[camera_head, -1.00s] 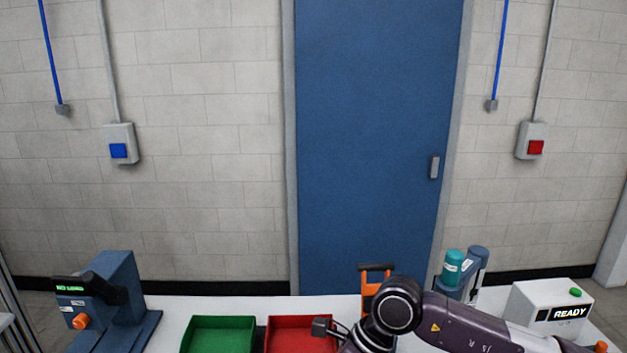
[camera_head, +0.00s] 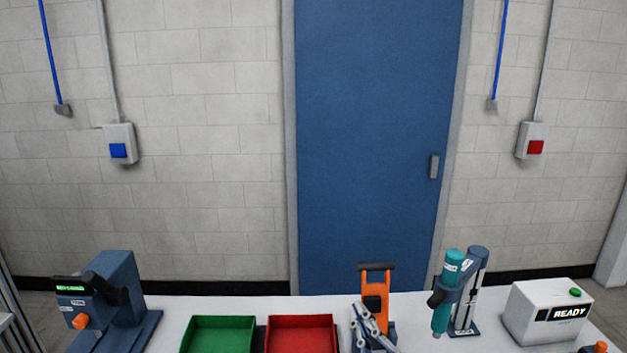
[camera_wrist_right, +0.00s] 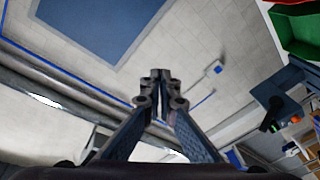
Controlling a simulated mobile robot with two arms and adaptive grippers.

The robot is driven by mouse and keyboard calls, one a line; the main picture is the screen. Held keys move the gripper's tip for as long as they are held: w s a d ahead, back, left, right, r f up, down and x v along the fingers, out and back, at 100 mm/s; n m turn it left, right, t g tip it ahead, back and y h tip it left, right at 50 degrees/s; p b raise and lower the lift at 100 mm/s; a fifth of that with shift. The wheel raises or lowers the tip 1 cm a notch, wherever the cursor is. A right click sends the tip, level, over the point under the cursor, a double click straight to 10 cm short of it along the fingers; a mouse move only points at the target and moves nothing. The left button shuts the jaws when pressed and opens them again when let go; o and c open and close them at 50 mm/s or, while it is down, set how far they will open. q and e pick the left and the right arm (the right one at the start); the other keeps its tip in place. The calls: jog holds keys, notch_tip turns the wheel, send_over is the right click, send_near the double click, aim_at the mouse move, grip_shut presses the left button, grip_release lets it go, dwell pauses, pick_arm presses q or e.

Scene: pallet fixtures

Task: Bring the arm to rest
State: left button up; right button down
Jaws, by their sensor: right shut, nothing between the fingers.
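My right gripper (camera_wrist_right: 160,78) shows in the right wrist view, its two dark fingers together at the tips with nothing between them. It points out into the room, clear of any object. My left gripper is in neither view.
The white table (camera_head: 250,302) carries a blue device (camera_head: 118,285), a green bin (camera_head: 220,320), a red bin (camera_head: 300,321), an orange-handled fixture (camera_head: 377,285), a teal cylinder in a stand (camera_head: 452,265) and a white READY box (camera_head: 545,310). A blue door (camera_head: 370,150) is behind.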

jog(key=s+d+f+m+g+h, duration=0.35)
jog(key=d+f, duration=0.25)
jog(key=f, duration=0.6)
jog(key=s+d+f+m+g, duration=0.2)
jog(key=s+f+g, duration=0.2)
jog(key=s+f, duration=0.3)
jog(key=s+d+f+m+g, duration=0.15)
jog(key=s+f+g, duration=0.25)
jog(key=s, duration=0.6)
jog(key=s+d+f+m+g, duration=0.2)
jog(key=s+d+f+g, duration=0.1)
jog(key=s+f, duration=0.4)
notch_tip(320, 180, down, 30)
jog(key=s+g+b, duration=0.1)
jog(key=s+b, duration=0.1)
jog(key=b, duration=0.5)
jog(key=s+d+f+g+b, duration=0.1)
jog(key=s+f+b, duration=0.2)
jog(key=s+f, duration=0.6)
jog(key=s+d+f+n+b, duration=0.1)
jog(key=s+f+b, duration=0.2)
jog(key=s+f, duration=0.5)
notch_tip(320, 180, down, 7)
jog(key=shift+s+d+f+g+h, duration=0.1)
jog(key=shift+s+d+g+h, duration=0.15)
jog(key=shift+s+g+h, duration=0.15)
